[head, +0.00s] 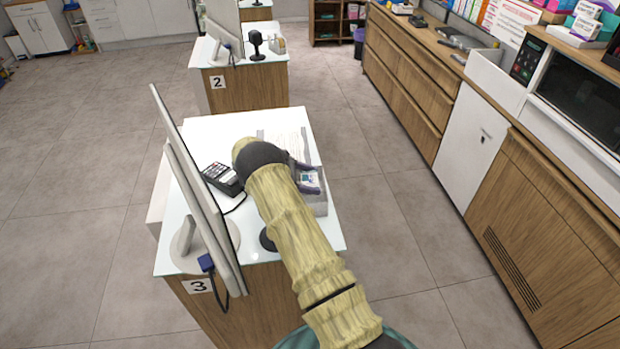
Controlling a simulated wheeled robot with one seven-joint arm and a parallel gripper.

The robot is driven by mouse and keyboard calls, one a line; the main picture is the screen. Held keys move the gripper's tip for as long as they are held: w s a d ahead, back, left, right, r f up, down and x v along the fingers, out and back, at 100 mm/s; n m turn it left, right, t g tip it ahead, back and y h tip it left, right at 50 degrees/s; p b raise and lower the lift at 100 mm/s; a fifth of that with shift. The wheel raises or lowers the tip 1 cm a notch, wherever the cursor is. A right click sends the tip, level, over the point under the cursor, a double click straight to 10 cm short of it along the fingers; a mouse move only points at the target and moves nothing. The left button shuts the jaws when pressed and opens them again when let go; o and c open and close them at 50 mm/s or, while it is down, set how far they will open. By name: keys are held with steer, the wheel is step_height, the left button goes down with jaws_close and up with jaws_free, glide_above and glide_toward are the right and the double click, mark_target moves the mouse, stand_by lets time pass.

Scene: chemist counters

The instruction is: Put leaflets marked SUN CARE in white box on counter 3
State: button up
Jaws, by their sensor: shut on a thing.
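Counter 3 (328,243), with a white top and a "3" sign on its wooden end, stands in front of me. A pale box (320,209) sits at its right edge, partly hidden by my arm. My gripper (309,180), with dark purplish fingers, is at the box, over its opening. It is shut on a small white and blue printed piece (308,176), which looks like leaflets. The print is too small to read. I cannot tell whether the piece is above the box or partly inside it.
Counter 3 also holds a monitor (190,190), a card terminal (222,178) with a cable, and a printed sheet (285,138). Counter 2 (245,92) stands behind. Wooden cabinets (410,75) line the right. Floor (400,225) between is clear.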

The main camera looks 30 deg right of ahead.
steer(key=shift+f+b, duration=0.35)
steer(key=shift+f+b, duration=0.3)
steer(key=o, duration=1)
steer(key=shift+r, duration=0.15)
